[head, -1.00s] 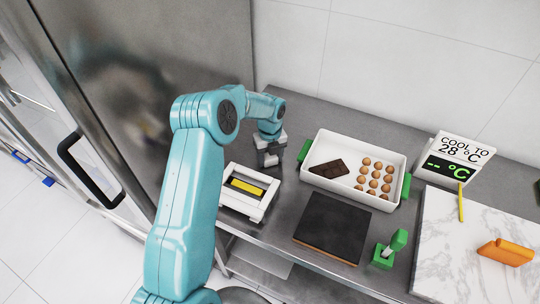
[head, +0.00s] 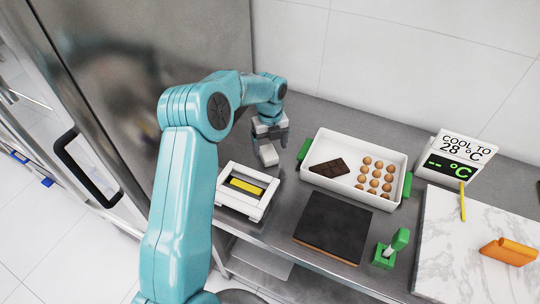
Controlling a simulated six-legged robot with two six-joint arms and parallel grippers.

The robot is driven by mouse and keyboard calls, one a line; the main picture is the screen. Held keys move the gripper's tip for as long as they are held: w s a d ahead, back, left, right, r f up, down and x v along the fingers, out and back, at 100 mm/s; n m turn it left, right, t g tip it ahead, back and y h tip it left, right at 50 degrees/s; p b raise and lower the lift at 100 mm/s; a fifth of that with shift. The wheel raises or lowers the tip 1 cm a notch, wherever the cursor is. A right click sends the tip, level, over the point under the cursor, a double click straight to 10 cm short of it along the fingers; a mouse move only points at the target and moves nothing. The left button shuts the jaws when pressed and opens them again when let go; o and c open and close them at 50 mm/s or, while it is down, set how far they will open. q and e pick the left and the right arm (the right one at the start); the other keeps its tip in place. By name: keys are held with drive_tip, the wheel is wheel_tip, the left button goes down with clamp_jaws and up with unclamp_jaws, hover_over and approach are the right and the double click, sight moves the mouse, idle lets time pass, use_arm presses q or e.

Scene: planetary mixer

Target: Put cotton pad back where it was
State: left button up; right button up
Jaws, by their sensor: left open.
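My left gripper (head: 271,136) is open above the steel counter, behind the white frame with a yellow bar and left of the white tray. A small pale block (head: 268,155), which looks like the cotton pad, shows just below its fingers. I cannot tell whether the block rests on the counter or whether the fingers touch it. My right gripper is not in view.
The white frame (head: 228,199) stands in front of the gripper. The white tray (head: 352,139) with green handles holds chocolate and several eggs.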

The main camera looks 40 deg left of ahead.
sight(270, 156)
use_arm(q)
wheel_tip(270, 156, up, 6)
drive_tip(key=shift+r+b, duration=0.15)
drive_tip(key=shift+b, duration=0.15)
idle(0.5)
